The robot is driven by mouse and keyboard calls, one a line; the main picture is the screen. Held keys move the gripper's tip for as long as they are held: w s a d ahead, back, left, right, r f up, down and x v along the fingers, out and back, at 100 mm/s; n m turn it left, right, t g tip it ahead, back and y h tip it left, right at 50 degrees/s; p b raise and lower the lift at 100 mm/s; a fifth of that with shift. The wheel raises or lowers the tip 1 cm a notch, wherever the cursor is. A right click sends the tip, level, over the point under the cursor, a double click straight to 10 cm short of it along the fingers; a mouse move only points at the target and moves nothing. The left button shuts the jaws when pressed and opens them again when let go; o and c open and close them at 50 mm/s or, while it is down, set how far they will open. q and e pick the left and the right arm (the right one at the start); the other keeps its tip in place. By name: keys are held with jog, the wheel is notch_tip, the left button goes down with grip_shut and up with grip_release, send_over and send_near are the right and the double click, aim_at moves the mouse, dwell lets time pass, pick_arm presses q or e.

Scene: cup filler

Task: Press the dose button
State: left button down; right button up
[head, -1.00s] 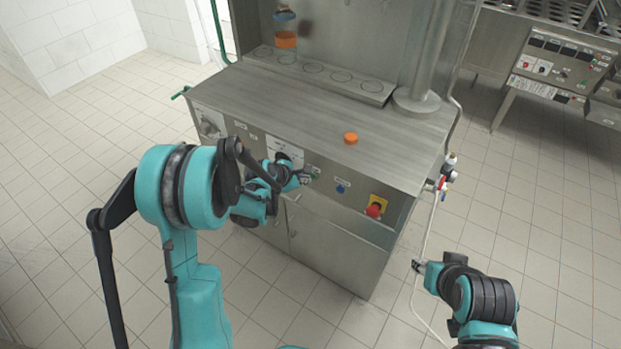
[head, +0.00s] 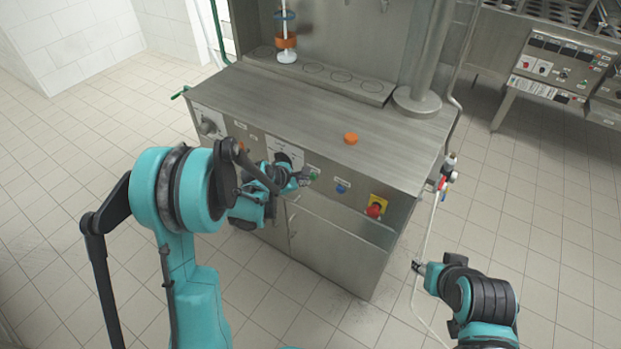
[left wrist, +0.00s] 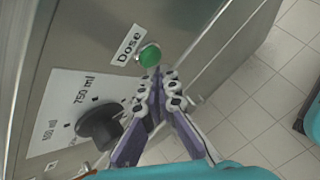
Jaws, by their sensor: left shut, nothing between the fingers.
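The green dose button (head: 314,174) is on the front panel of the steel machine. In the left wrist view the green button (left wrist: 150,55) sits beside a "Dose" label (left wrist: 128,43). My left gripper (head: 304,178) is shut and empty, its fingertips just short of the button. In the left wrist view the left gripper (left wrist: 163,78) shows its tips close below the button, seemingly apart from it. At the back left of the machine, a white vertical column (head: 286,25) runs through blue and orange parts. My right gripper (head: 418,267) is at lower right, away from the machine; its fingers are too small to judge.
A black dial (left wrist: 98,128) with ml marks is beside the button. A blue button (head: 342,188) and a red emergency stop (head: 374,210) on yellow lie to the right. An orange lid (head: 351,138) rests on the worktop (head: 300,115). Floor in front is clear.

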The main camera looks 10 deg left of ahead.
pick_arm(q)
jog(key=shift+s, duration=0.15)
jog(key=s, duration=0.1)
jog(key=s+a, duration=0.1)
jog(key=s, duration=0.1)
jog(key=s+a+b, duration=0.1)
jog(key=s, duration=0.1)
jog(key=shift+s, duration=0.2)
dwell(0.3)
jog(key=s+r+m+y, duration=0.1)
jog(key=s+r+m, duration=0.3)
jog(key=s+m, duration=0.3)
jog(key=s+d+r+m+y, duration=0.1)
jog(key=s+r+m, duration=0.3)
jog(key=s+m, duration=0.4)
jog(key=s+r+m+y, duration=0.1)
jog(key=s+r+m, duration=0.3)
jog(key=s+m, duration=0.4)
jog(key=shift+s+d+r+g+y, duration=0.25)
jog(key=shift+d+r+g+y, duration=0.05)
jog(key=shift+r+g+y, duration=0.1)
jog(key=shift+f, duration=0.1)
dwell(3.7)
